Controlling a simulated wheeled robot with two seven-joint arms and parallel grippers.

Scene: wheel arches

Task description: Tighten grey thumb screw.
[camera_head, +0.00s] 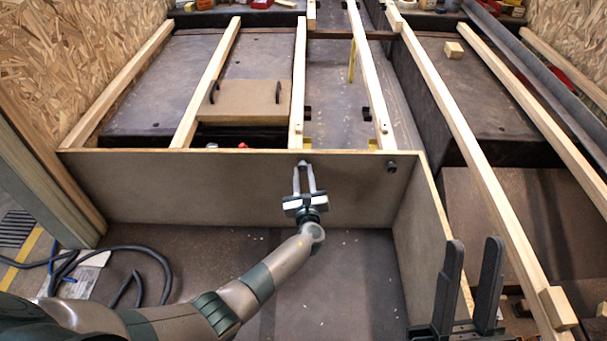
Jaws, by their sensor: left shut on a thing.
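My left gripper (304,168) reaches up to the top edge of the brown upright panel (230,185). Its two pale fingers are closed on a small grey thumb screw (303,163) at the panel face; the fingers hide most of the screw. A second small dark knob (391,166) sticks out of the same panel to the right, near the corner, with no gripper on it. My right gripper (468,278) stands at the lower right with its two black fingers upright, apart and empty, beside the side panel.
Several wooden battens (365,75) run away behind the panel. A board with two black handles (243,100) lies between battens. A side panel (425,235) closes the right corner. A dark hose (130,255) lies on the floor at left. The floor in front of the panel is mostly clear.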

